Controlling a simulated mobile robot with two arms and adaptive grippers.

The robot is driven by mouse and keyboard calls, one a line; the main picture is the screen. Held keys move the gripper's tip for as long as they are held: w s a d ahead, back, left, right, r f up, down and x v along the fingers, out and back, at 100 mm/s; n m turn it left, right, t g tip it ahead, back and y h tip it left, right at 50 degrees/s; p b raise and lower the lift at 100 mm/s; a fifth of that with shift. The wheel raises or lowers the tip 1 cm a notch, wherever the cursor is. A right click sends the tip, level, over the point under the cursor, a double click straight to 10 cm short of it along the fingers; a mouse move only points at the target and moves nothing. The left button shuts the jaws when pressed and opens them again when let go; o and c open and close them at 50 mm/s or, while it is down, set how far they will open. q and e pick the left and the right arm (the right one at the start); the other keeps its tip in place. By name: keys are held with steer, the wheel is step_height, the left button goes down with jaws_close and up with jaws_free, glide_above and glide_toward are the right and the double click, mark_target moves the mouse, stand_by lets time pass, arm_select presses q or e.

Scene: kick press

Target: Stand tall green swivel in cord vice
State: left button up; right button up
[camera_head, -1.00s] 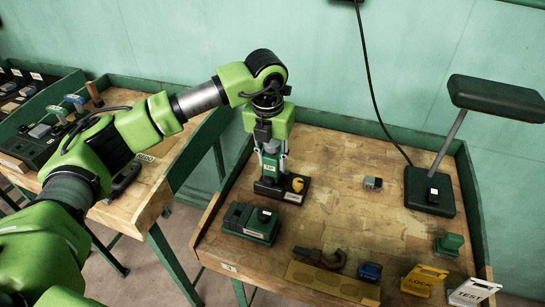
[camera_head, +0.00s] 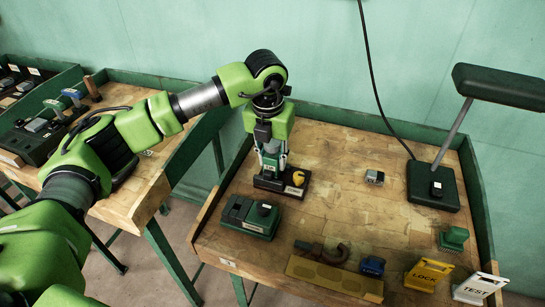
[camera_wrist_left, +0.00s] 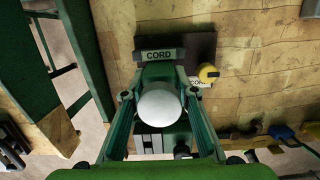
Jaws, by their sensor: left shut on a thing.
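My left gripper (camera_head: 271,160) points down over the cord vice (camera_head: 284,184), at the back left of the middle bench. It is shut on the tall green swivel (camera_head: 270,167), which looks upright, with a small label on its front. In the left wrist view the swivel's pale round top (camera_wrist_left: 159,104) shows between the green fingers. The vice (camera_wrist_left: 204,50) has a dark base, a plate marked CORD behind the swivel and a yellow knob at the right. The swivel's foot is hidden; I cannot tell whether it is seated. My right gripper is out of view.
A green box (camera_head: 249,216) stands in front of the vice. A lamp (camera_head: 433,187) stands at the back right. A perforated yellow plate (camera_head: 333,279), a blue item (camera_head: 372,266), a LOCK sign (camera_head: 427,273) and a TEST sign (camera_head: 480,288) line the front. The bench middle is mostly clear.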

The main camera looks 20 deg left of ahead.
mark_target(271, 144)
arm_select(q)
steer(key=o, duration=1.3)
steer(key=shift+s+r+p, duration=0.2)
steer(key=shift+r+p, duration=0.35)
steer(key=shift+r, duration=0.6)
steer(key=shift+s+r+p, duration=0.15)
steer(key=shift+r+p, duration=0.4)
steer(key=shift+r, duration=0.65)
steer(key=shift+s+r+p, duration=0.2)
steer(key=shift+r+p, duration=0.35)
steer(key=shift+r, duration=0.6)
